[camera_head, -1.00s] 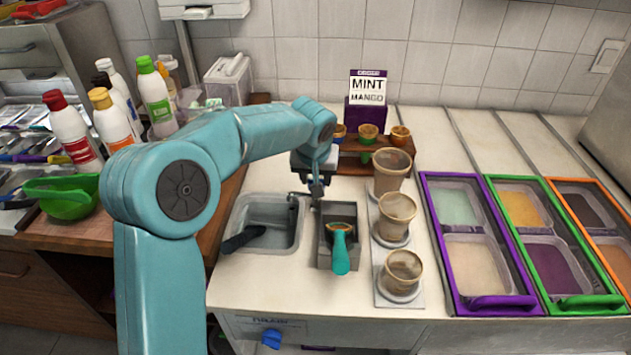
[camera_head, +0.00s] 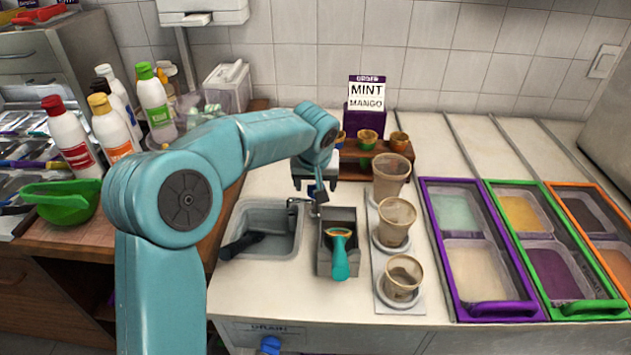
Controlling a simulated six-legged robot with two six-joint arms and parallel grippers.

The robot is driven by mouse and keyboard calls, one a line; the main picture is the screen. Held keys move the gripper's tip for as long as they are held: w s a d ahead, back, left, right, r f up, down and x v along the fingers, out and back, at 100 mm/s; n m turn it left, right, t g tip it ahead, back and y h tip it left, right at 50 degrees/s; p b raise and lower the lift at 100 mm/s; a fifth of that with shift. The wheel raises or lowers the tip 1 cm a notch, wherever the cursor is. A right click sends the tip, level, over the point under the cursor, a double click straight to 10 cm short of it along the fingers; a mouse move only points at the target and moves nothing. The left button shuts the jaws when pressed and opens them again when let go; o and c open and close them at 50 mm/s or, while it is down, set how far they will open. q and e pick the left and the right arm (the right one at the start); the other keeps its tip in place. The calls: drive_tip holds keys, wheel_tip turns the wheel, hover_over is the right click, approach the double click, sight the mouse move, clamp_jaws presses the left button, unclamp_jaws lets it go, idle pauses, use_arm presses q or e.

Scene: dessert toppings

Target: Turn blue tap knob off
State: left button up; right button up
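My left gripper (camera_head: 316,183) hangs over the tap at the back right of the sink, with its fingers apart. A small blue knob (camera_head: 313,191) shows between and just below the fingers, on top of the metal tap (camera_head: 305,202). I cannot tell whether the fingers touch it. No water stream is clear in this view. A second blue knob (camera_head: 269,345) sits on the counter front below the drain label, cut by the bottom edge. My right gripper is out of view.
The grey sink (camera_head: 277,220) holds a dark-handled tool. Beside it a bin (camera_head: 325,262) holds a teal scoop. Cups (camera_head: 397,222) stand on a tray to the right. A wooden rack and a mint mango sign (camera_head: 366,97) stand behind the gripper.

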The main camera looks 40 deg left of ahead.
use_arm(q)
drive_tip(key=p+v, duration=0.1)
drive_tip(key=v, duration=1.5)
drive_tip(key=shift+r, duration=0.15)
drive_tip(key=shift+s, duration=0.2)
